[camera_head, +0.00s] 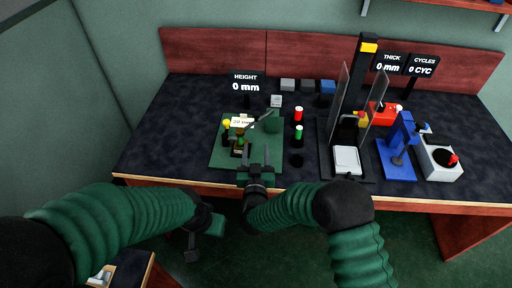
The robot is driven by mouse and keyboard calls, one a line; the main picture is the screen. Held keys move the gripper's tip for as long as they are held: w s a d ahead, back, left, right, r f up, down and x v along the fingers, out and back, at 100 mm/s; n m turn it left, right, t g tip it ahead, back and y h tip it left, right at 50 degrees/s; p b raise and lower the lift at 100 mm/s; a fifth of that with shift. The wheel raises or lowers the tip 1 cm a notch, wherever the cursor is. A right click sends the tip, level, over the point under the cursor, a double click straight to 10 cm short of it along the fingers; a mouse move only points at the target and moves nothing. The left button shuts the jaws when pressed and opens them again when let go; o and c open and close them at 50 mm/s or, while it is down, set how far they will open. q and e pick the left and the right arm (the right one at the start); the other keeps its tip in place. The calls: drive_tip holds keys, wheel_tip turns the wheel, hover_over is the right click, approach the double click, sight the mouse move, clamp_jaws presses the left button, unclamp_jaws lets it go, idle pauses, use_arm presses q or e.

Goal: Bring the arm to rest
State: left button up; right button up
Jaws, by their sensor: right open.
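My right gripper (256,160) is over the front edge of the table, its two dark fingers spread and pointing at the green board. It is open with nothing between the fingers. My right arm (290,207) is green and ribbed and comes up from the lower right. My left arm (110,220) comes in from the left. My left gripper (205,240) hangs low in front of the table, below its edge; its fingers are too dark and small to read.
A green board (221,158) with small fixtures lies just beyond my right gripper. Red and green cylinders (298,124) stand right of it. A black press (368,75) with clear panels, a blue device (395,150) and a grey joystick box (440,160) fill the right side. The dark tabletop (165,140) is clear at left.

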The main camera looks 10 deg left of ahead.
drive_tip(key=s+d+r+n+g+p, duration=0.1)
drive_tip(key=s+d+r+g+p, duration=0.2)
drive_tip(key=d, duration=0.4)
drive_tip(key=s+d+r+g+p, duration=0.1)
drive_tip(key=d+r+g+p, duration=0.1)
drive_tip(key=d+g, duration=0.35)
drive_tip(key=s+d+m+g+h+p, duration=0.3)
drive_tip(key=s+d+g, duration=0.3)
drive_tip(key=s+d, duration=1.4)
drive_tip(key=s, duration=0.3)
drive_tip(key=shift+s+r+h+p, duration=0.15)
drive_tip(key=shift+r+h+p, duration=0.1)
drive_tip(key=shift+h+p, duration=0.15)
drive_tip(key=shift+d+g, duration=0.2)
drive_tip(key=shift+g, duration=0.05)
drive_tip(key=shift+a, duration=0.1)
